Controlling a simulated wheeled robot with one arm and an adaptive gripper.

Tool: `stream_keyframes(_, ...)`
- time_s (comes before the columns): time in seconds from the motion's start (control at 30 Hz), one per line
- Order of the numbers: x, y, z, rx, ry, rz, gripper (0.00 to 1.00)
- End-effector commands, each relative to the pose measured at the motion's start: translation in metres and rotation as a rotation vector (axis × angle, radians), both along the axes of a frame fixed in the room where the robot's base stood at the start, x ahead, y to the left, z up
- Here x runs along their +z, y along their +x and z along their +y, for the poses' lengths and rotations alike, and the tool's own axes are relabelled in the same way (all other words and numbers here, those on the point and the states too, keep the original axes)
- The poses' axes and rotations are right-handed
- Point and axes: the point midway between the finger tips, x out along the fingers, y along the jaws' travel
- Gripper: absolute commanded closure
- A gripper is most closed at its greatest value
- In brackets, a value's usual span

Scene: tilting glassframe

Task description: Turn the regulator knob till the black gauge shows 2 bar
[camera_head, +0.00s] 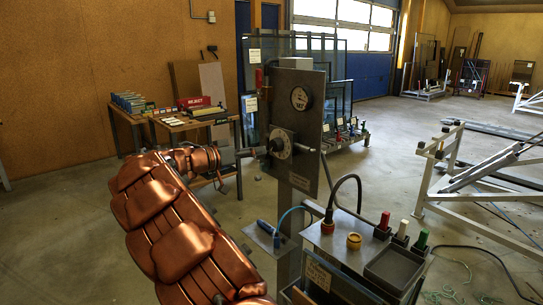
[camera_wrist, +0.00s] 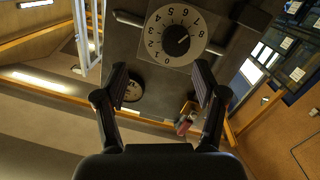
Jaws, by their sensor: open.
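The regulator knob is a dark disc (camera_wrist: 176,40) at the middle of a white number dial (camera_wrist: 153,49) on a grey panel. In the head view the dial (camera_head: 280,143) faces my gripper (camera_head: 262,151). The black gauge (camera_head: 300,98) sits above and right of the dial in the head view; in the wrist view the gauge (camera_wrist: 133,91) shows below left of it. Its needle is too small to read. My gripper (camera_wrist: 161,70) is open and empty, with its fingers apart in front of the panel. The knob lies slightly above and right of the gap in the wrist view.
The panel (camera_head: 315,133) stands on a post. A cable loops above the box. A bench (camera_head: 190,121) stands behind my arm. White frames stand at right.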

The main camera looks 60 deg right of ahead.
Motion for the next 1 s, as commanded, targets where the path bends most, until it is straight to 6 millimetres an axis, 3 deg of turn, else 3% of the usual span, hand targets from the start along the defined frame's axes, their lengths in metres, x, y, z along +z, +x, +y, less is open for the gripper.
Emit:
stream_keyframes(0.03,-0.007,0.006,-0.007,0.004,-0.028,-0.012,0.30)
stream_keyframes(0.27,-0.007,0.019,-0.019,0.018,-0.097,-0.053,0.30)
stream_keyframes(0.7,-0.006,0.000,-0.072,0.016,-0.097,-0.054,0.30)
stream_keyframes(1.0,-0.006,-0.006,-0.090,0.019,-0.098,-0.055,0.30)
